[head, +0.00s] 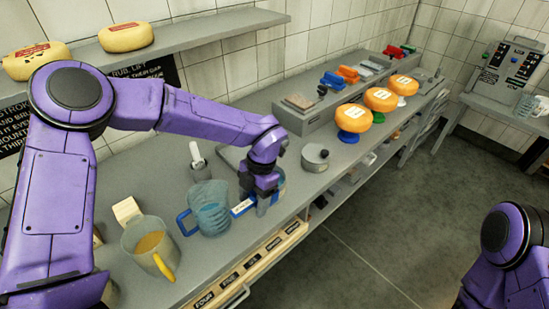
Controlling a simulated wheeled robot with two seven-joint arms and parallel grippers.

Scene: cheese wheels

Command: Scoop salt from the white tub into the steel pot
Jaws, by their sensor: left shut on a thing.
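My left gripper (262,197) points down over the counter near its front edge, right of a clear blue jug (210,210). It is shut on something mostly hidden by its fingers. A blue piece with a white label (243,207) shows at its left side; I cannot tell whether this is the held thing. I cannot make out a white tub or any salt. My right gripper is out of view; only part of that arm shows at lower right.
A jug of yellow liquid (150,246) with a yellow handle stands at the counter's near left. Orange cheese wheels (381,99) stand on coloured stands farther right. Pale cheeses (126,37) sit on the wall shelf (200,29). Labelled drawer fronts (253,262) run below the counter edge.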

